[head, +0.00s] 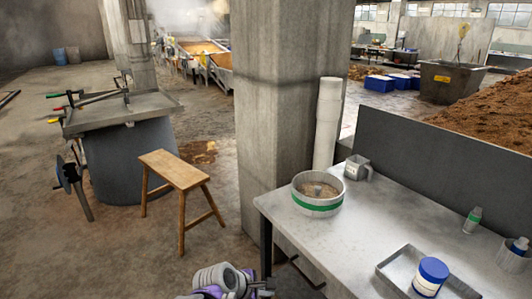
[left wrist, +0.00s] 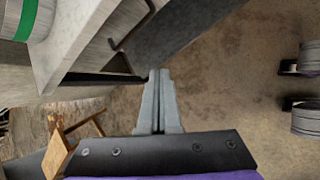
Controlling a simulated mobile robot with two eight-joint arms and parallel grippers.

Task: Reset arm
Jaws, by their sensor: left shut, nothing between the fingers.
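My left arm shows at the bottom edge of the head view, with the left gripper (head: 262,287) low beside the table's near left corner. In the left wrist view, the left gripper (left wrist: 160,75) is shut, its two grey fingers together with nothing between them. The fingers point toward the table's underside and edge, over the floor. My right gripper is not in view.
The table (head: 300,232) bears a green-banded bowl of grain (head: 318,205), a metal cup (head: 358,168), a tray (head: 398,268) with a blue-lidded jar (head: 430,275), and a small bottle (head: 472,220). A wooden stool (head: 173,168) and concrete pillar (head: 285,100) stand left. Floor between is clear.

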